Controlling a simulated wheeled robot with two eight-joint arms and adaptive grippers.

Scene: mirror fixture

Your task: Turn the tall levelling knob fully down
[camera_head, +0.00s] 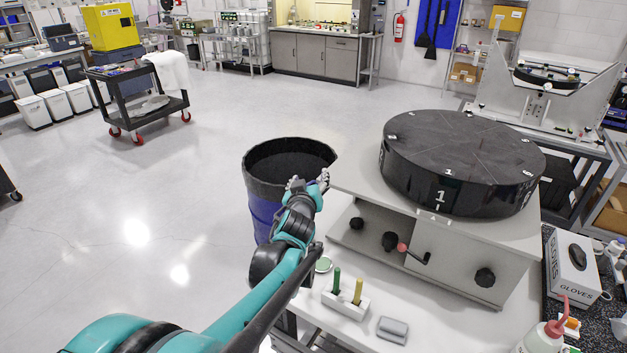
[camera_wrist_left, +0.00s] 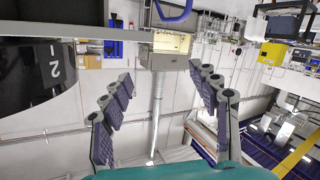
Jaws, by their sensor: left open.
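A crank with a red grip (camera_head: 402,247) sits beside the middle knob. From this angle I cannot tell which knob is the tall one. My left gripper (camera_head: 308,183) is open and empty, left of the panel and in front of the dark bin's opening, apart from the knobs. The left wrist view shows its spread fingers (camera_wrist_left: 160,75) with nothing between them. My right gripper is not in view.
A round black disc (camera_head: 455,165) marked 1 tops the fixture; its side marked 2 shows in the left wrist view (camera_wrist_left: 40,75). A blue bin (camera_head: 262,212) stands left. A white holder (camera_head: 345,302), grey block (camera_head: 392,330) and red-tipped bottle (camera_head: 541,340) are in front.

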